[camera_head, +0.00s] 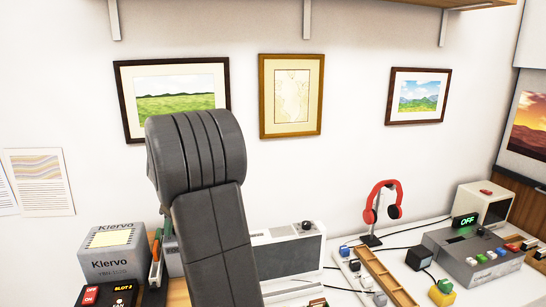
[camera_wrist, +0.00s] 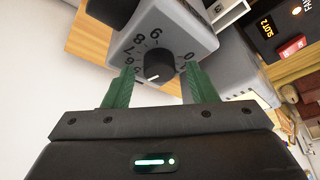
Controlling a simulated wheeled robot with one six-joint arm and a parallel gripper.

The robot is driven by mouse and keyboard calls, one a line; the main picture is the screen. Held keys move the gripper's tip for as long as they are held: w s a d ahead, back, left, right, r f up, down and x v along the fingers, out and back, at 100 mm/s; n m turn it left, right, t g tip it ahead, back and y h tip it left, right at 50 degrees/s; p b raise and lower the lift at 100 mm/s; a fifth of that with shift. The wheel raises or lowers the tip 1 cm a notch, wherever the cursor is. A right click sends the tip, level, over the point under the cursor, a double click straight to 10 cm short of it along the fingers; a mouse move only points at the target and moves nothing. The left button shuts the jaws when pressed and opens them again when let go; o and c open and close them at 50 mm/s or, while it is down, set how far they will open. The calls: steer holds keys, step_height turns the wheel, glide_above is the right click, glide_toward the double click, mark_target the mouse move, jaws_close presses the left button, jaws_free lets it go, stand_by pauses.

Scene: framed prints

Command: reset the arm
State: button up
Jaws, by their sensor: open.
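My gripper (camera_wrist: 161,88) shows in the wrist view with its two green fingers apart and nothing between them. Beyond the fingertips is a grey box with a black dial knob (camera_wrist: 159,65) and numbers around it. The knob appears between the fingers, and I cannot tell whether they touch the box. In the head view my dark grey arm rises in the middle and hides part of the desk and the left landscape print.
Three framed prints hang on the wall, including a map-like one (camera_head: 290,96). A shelf (camera_head: 440,4) runs above. On the desk are a Klervo box (camera_head: 112,262), red headphones (camera_head: 372,205) on a stand, a grey button panel (camera_head: 470,262) and several cables and plugs.

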steer(key=n+g+p, duration=0.1)
steer(key=n, duration=0.1)
steer(key=n+p, duration=0.1)
steer(key=n, duration=0.2)
steer(key=shift+w+r+g+y, duration=0.15)
steer(key=shift+g+y, duration=0.25)
steer(key=shift+n+g+p, duration=0.3)
steer(key=shift+n+p, duration=0.3)
steer(key=shift+n, duration=0.2)
steer(key=shift+d, duration=0.1)
